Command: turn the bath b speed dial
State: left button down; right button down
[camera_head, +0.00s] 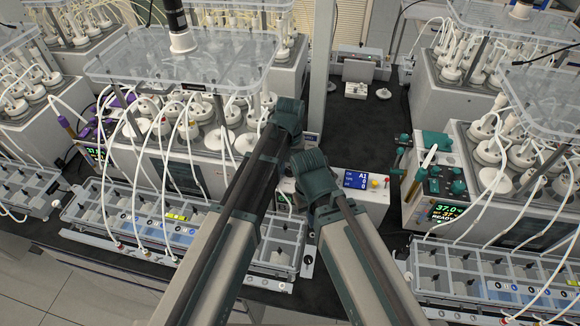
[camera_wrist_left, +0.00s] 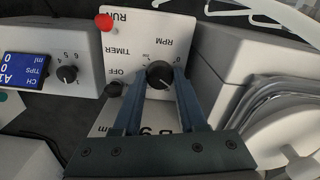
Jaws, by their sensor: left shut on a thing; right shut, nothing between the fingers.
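In the left wrist view the speed dial is a black round knob (camera_wrist_left: 159,73) with a white pointer line, under the upside-down word RPM on a white panel (camera_wrist_left: 130,48). The two blue fingers of my left gripper (camera_wrist_left: 160,84) are shut on this dial, one on each side. A partly hidden label starting with B shows between the fingers. In the head view my left gripper (camera_head: 288,112) reaches up the middle, and its arm hides the dial. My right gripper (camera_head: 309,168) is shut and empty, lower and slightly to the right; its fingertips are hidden.
The panel also carries a red button (camera_wrist_left: 104,21) and a smaller dark TIMER knob (camera_wrist_left: 114,89). A box with a blue CH display (camera_head: 356,181) stands close to my right gripper. Reactor baths with clear lids (camera_head: 185,60) and tubing stand on both sides.

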aim_at(290, 170)
pick_arm(q)
jog(key=m, duration=0.4)
jog(key=shift+m, duration=2.2)
jog(key=shift+c, duration=2.3)
grip_release()
jog(key=shift+r, duration=0.1)
notch_tip(290, 170, up, 14)
jog(key=p, duration=1.3)
jog(key=shift+f+p, duration=0.2)
jog(key=shift+p, duration=0.2)
